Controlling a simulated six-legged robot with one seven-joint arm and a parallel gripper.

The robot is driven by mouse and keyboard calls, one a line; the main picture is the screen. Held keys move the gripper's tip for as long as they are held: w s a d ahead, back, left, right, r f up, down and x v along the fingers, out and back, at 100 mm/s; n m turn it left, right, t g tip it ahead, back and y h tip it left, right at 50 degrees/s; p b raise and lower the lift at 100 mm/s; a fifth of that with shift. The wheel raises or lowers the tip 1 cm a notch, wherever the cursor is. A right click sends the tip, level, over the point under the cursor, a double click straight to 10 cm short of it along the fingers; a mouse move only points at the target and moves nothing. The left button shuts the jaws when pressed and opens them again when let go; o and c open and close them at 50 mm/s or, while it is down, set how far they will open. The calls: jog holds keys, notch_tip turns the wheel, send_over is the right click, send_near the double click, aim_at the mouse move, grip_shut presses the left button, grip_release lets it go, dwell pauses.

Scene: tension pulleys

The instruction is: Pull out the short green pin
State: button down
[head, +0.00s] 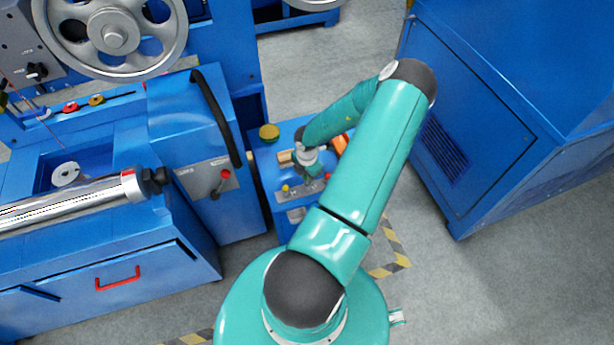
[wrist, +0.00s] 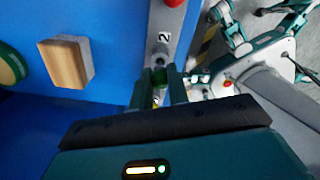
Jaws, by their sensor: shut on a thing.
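My gripper (wrist: 159,82) points down at a grey metal strip (wrist: 163,38) marked "2" on the blue cart top. Its two dark fingers are closed around a small green piece (wrist: 158,75), the short green pin, mostly hidden between them. A grey round socket shows just beyond the fingertips, close to the pin; I cannot tell whether the pin still sits in it. In the head view my gripper (head: 312,176) is over the grey strip of the small blue cart (head: 262,165), and the pin is hidden there.
A red knob (wrist: 173,2) and a wooden block (wrist: 68,62) are near my gripper. A yellow knob (head: 285,189) stands on the strip's left end. The blue machine (head: 170,130) stands left, a blue cabinet (head: 500,100) right. Grey floor lies between.

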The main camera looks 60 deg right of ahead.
jog(key=shift+r, duration=0.55)
dwell(0.4)
jog(key=shift+r, duration=0.4)
jog(key=shift+r, duration=2)
jog(key=shift+f, duration=0.1)
jog(key=shift+f, duration=2.45)
